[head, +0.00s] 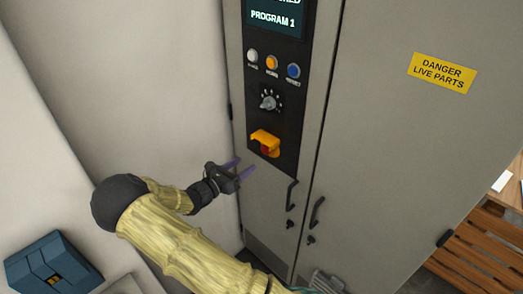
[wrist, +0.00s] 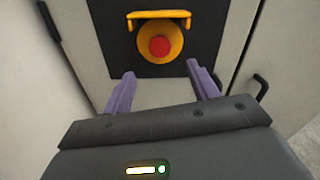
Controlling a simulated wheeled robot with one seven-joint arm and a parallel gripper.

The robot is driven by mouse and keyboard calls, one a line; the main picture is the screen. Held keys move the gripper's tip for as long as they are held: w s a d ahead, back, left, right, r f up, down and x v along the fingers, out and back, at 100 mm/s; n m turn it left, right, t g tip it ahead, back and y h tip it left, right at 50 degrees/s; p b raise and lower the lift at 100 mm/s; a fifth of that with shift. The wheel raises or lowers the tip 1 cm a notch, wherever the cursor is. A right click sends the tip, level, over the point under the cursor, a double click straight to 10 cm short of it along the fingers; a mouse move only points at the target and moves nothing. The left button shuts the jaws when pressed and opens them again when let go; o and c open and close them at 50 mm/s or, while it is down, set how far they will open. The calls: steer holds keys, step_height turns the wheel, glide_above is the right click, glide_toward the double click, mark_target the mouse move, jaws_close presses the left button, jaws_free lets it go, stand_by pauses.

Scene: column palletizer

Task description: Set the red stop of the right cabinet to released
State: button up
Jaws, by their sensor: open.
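The red stop (wrist: 159,46) is a round red button on a yellow base with a yellow guard (wrist: 158,15) over its top, in the upper middle of the wrist view. In the head view the red stop (head: 267,149) sits low on the black panel (head: 284,103) of the grey cabinet (head: 268,209), partly hidden by its guard. My gripper (head: 244,167) is open and empty, just below and left of the stop. In the wrist view my gripper's purple fingers (wrist: 162,84) stand apart below the button, touching nothing. I cannot tell whether the button is pressed in.
Above the stop are a rotary knob (head: 269,100), white, orange and blue buttons (head: 272,62), and a screen (head: 275,15) reading "PROGRAM 1". Black door handles (head: 291,195) stick out below right. A pale wall is at left, a blue box (head: 53,265) at lower left, and wooden pallets (head: 477,243) at right.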

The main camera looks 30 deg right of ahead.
mark_target(264, 151)
steer(key=p+x, duration=0.2)
steer(key=x, duration=0.7)
steer(key=shift+d+p, duration=0.3)
steer(key=shift+p, duration=0.05)
jaws_close()
